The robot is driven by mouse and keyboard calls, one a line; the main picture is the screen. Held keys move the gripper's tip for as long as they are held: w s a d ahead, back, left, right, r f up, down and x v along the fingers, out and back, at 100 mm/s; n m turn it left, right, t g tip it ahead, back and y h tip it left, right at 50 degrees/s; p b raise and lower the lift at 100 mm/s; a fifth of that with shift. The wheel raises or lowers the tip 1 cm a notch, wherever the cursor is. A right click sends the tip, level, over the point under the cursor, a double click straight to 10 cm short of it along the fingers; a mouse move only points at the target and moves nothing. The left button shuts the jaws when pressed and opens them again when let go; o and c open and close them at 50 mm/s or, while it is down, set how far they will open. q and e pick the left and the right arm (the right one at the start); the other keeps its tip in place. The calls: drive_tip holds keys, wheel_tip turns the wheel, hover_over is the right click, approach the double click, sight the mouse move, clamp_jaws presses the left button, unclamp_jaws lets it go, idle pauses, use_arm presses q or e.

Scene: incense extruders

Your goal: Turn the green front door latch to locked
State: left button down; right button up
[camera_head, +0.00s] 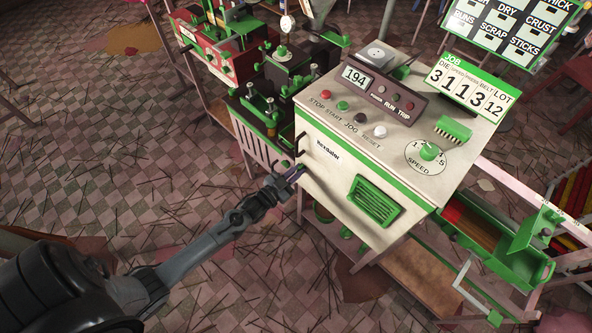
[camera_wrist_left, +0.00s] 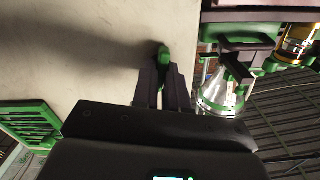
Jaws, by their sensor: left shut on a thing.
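The cream machine cabinet (camera_head: 335,165) has a front door with a green vent and a green latch near its left edge. My left gripper (camera_head: 292,172) reaches the left side of that front. In the left wrist view the green latch (camera_wrist_left: 164,56) shows between the tips of my left gripper (camera_wrist_left: 163,75), which is shut on it. The fingers hide much of the latch, and I cannot tell its exact turn. My right gripper is in neither view.
The green vent (camera_head: 375,201) is right of the gripper. A control panel (camera_head: 385,100) with buttons and a speed dial tops the cabinet. Green extruder parts (camera_head: 262,105) stand close on the left. A green open box (camera_head: 500,245) is at right. The floor at left is littered with sticks.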

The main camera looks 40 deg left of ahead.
use_arm(q)
drive_tip(key=shift+m, duration=0.6)
drive_tip(key=c, duration=1.2)
unclamp_jaws()
drive_tip(key=shift+o, duration=0.2)
drive_tip(key=shift+s, duration=0.15)
drive_tip(key=s+p, duration=0.1)
drive_tip(key=s, duration=0.9)
drive_tip(key=shift+s+a+p, duration=0.25)
drive_tip(key=shift+a+p, duration=0.15)
